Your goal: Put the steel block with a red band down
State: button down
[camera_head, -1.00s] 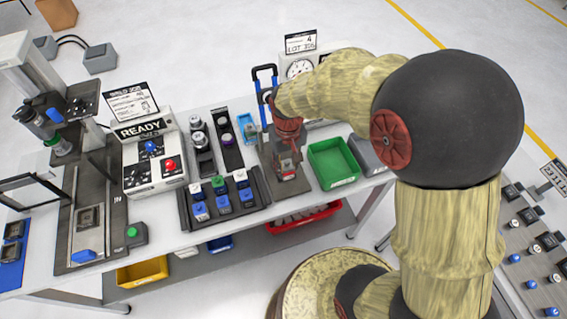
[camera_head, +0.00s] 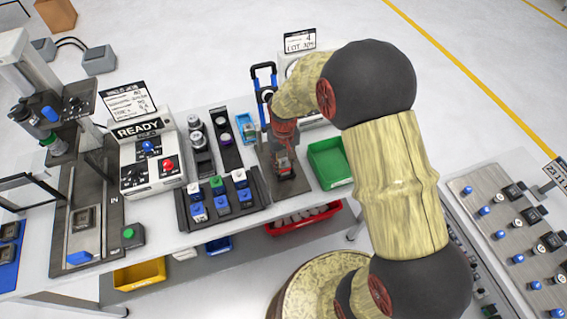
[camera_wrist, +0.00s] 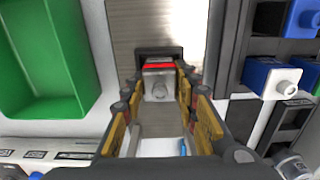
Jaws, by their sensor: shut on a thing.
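My gripper (camera_head: 284,155) is over a grey-brown metal plate (camera_head: 292,196) on the bench, between the block rack and the green bin. In the wrist view, my gripper (camera_wrist: 158,84) has its yellow-padded fingers on both sides of the steel block with a red band (camera_wrist: 158,66). The block's dark end and red band show at the fingertips. The block is partly hidden by the fingers, and it is small in the head view (camera_head: 285,172). I cannot tell whether it touches the plate (camera_wrist: 135,22).
The green bin (camera_head: 328,165) stands close to the right of the plate. The dark rack (camera_head: 190,222) with several blue and white blocks is close on the left. A blue-handled frame (camera_head: 264,75) and a gauge stand behind. A READY box (camera_head: 150,170) is farther left.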

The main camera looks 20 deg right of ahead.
jog(key=shift+f, duration=0.1)
jog(key=c, duration=1.4)
grip_release()
notch_tip(320, 180, up, 12)
jog(key=shift+p, duration=0.85)
notch_tip(320, 180, up, 6)
jog(key=t, duration=0.1)
send_over(284, 160)
jog(key=s, duration=0.2)
jog(key=s+r+t, duration=0.3)
jog(key=s+r, duration=0.9)
jog(key=r, duration=0.1)
jog(key=shift+t, duration=0.8)
jog(key=s, duration=0.2)
jog(key=s+r, duration=0.1)
jog(key=s, duration=0.2)
jog(key=s+r, duration=0.1)
jog(key=s, duration=0.2)
jog(key=shift+r, duration=0.1)
